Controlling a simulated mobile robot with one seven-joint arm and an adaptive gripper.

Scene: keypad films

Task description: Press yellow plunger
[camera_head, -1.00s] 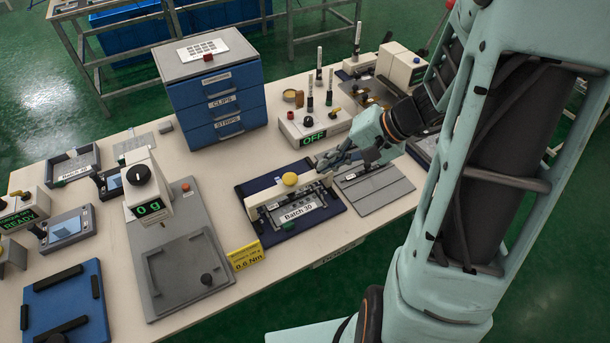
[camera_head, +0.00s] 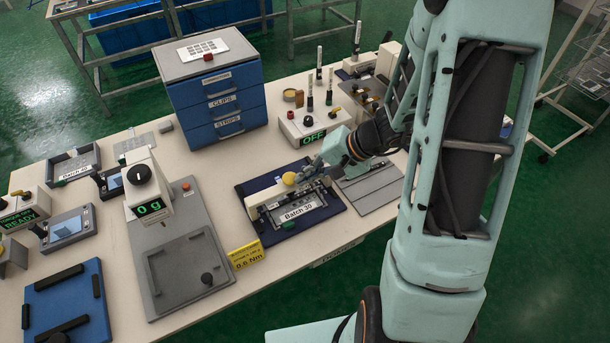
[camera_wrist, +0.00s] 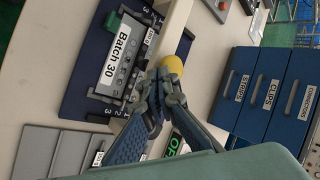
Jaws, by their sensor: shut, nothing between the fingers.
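The yellow plunger (camera_head: 289,179) is a round knob on the cream bar of the press fixture (camera_head: 254,215), which stands on a dark blue mat. The fixture holds a plate labelled "Batch 30" (camera_head: 298,211). My gripper (camera_head: 308,176) is shut and empty, just to the right of the plunger in the head view and partly overlapping it. In the wrist view the yellow plunger (camera_wrist: 173,64) shows just beyond the shut fingertips of my gripper (camera_wrist: 165,78). I cannot tell whether the fingertips touch it.
A box reading "OFF" (camera_head: 313,133) with upright pens stands behind my gripper. Blue drawers (camera_head: 222,117) stand at the back. A scale reading "0 g" (camera_head: 148,199) and a yellow "0.6 Nm" sign (camera_head: 246,255) are to the left. A grey panel (camera_head: 377,188) lies to the right.

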